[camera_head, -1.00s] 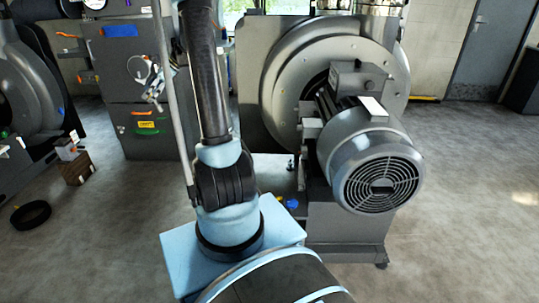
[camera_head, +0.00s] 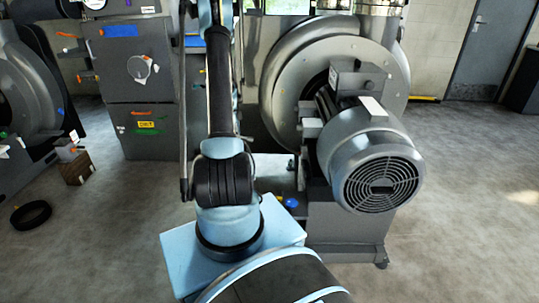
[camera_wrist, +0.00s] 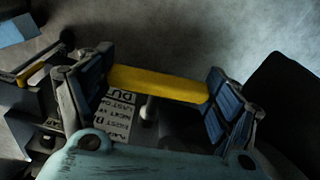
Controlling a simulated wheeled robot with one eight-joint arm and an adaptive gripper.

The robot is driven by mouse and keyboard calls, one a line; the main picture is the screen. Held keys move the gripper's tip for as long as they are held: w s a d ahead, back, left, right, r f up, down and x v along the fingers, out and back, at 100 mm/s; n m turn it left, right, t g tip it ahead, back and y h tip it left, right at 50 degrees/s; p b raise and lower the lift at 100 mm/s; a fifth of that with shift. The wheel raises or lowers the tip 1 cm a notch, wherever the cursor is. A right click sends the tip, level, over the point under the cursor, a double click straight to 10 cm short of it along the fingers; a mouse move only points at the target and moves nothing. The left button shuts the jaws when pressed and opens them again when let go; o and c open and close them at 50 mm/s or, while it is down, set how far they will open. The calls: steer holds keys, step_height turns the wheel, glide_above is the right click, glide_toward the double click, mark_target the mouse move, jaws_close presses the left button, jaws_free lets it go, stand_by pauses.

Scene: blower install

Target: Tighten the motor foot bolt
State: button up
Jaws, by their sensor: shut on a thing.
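The grey motor (camera_head: 370,155) with a round fan grille sits on a pedestal at the right of the head view. Its foot bolt cannot be made out. My gripper (camera_wrist: 156,89) shows in the wrist view, its blue-padded fingers at either end of a yellow bar (camera_wrist: 175,86). The gripper is shut on this bar, which spans from finger to finger. What tool the bar belongs to cannot be told. A small pale cylinder (camera_wrist: 148,110) shows just below the bar. My gripper is not visible in the head view.
A large round blower housing (camera_head: 285,85) stands behind the motor. A grey cabinet (camera_head: 150,100) with a round knob stands at the left. A black ring (camera_head: 31,215) and a brown block (camera_head: 76,168) lie on the floor.

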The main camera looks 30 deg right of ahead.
steer(key=s+d+f+g+h, duration=0.1)
steer(key=s+d+f, duration=0.3)
steer(key=d, duration=0.3)
steer(key=s+d+f+m+g+h, duration=0.1)
steer(key=s+d+f+h, duration=0.1)
steer(key=s+d+f, duration=0.3)
steer(key=s+d, duration=0.2)
steer(key=d, duration=0.1)
steer(key=shift+d+m, duration=0.15)
steer(key=shift+m, duration=0.15)
steer(key=shift+s+d, duration=0.45)
steer(key=shift+d, duration=0.25)
steer(key=shift+s+d, duration=0.4)
steer(key=shift+d, duration=0.3)
steer(key=shift+s+d, duration=0.45)
steer(key=shift+d, duration=0.25)
steer(key=shift+s+d, duration=0.5)
steer(key=shift+d, duration=0.25)
steer(key=shift+m+t+h, duration=0.3)
steer(key=shift+t+h, duration=0.6)
steer(key=shift+t, duration=0.5)
